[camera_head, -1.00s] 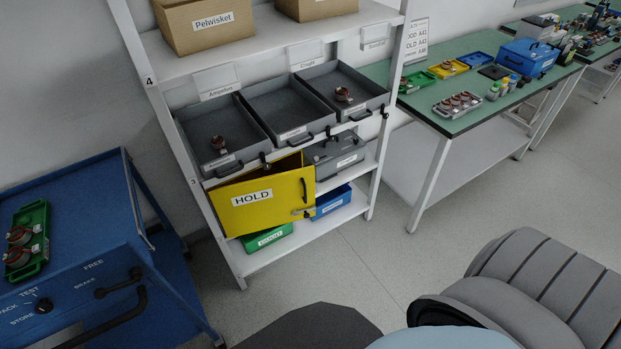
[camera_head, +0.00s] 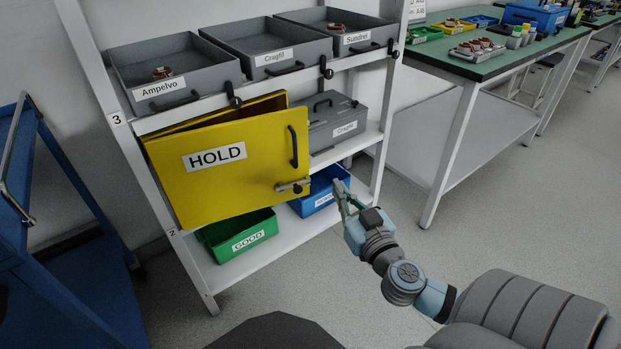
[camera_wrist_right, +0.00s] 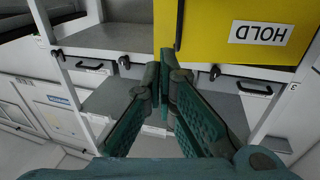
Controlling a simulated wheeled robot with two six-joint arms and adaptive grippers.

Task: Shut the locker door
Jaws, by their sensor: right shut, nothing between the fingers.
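The yellow locker door (camera_head: 225,180) with a HOLD label stands ajar on the shelf rack, with a dark gap behind its top edge. It has a black handle (camera_head: 293,147) and a metal latch (camera_head: 292,187) near its right edge. My right gripper (camera_head: 345,197) is shut and empty, to the right of the door and a little below the latch, apart from it in the head view. In the right wrist view the shut fingers (camera_wrist_right: 163,78) point toward the door (camera_wrist_right: 235,32), which appears upside down. Whether they touch it I cannot tell. My left gripper is out of view.
A green bin (camera_head: 240,234) and a blue bin (camera_head: 321,190) sit on the shelf below. A grey case (camera_head: 335,124) stands right of the locker, with grey trays (camera_head: 172,70) above. A blue cart (camera_head: 62,240) is at left, a green workbench (camera_head: 490,50) at right.

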